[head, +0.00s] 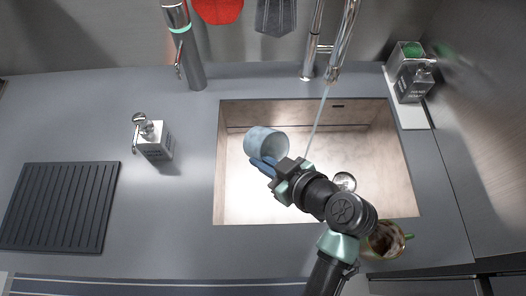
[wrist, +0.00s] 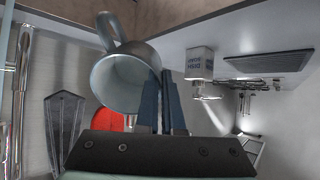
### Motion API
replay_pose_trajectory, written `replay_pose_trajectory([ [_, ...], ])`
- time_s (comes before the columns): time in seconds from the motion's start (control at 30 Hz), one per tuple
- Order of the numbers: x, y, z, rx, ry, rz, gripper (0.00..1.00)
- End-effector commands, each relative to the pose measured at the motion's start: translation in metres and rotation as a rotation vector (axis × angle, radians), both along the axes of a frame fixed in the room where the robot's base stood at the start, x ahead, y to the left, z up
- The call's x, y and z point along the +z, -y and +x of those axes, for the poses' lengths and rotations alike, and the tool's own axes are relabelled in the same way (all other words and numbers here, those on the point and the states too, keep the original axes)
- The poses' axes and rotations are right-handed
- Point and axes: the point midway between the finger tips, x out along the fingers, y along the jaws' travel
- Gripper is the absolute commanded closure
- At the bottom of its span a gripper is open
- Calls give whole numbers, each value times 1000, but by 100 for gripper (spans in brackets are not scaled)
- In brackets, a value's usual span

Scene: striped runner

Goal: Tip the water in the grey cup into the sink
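The grey cup (head: 267,141) is above the left part of the sink (head: 217,175), off the basin floor. My gripper (head: 262,165) is at its lower side, with the blue fingers close together against it. In the wrist view the cup (wrist: 118,82) is tilted, its open mouth towards the camera and its handle at the top. The fingers (wrist: 162,95) are at the right side of its rim and appear to pinch its wall. I cannot make out water inside the cup.
A tall tap (head: 335,70) stands behind the sink, with a thin pale line below its spout. A soap dispenser (head: 153,140) and a dark ribbed mat (head: 58,205) are left. A brownish mug (head: 385,240) is near the sink's front right corner. Another dispenser (head: 414,82) is back right.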

Motion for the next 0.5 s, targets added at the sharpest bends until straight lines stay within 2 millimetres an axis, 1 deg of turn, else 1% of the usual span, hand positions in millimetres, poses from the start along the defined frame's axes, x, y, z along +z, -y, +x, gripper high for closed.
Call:
replay_pose_trajectory([
  [0.03,12,-1,1,2,-19,-20,100],
  [0.5,26,-6,6,3,-286,-284,100],
])
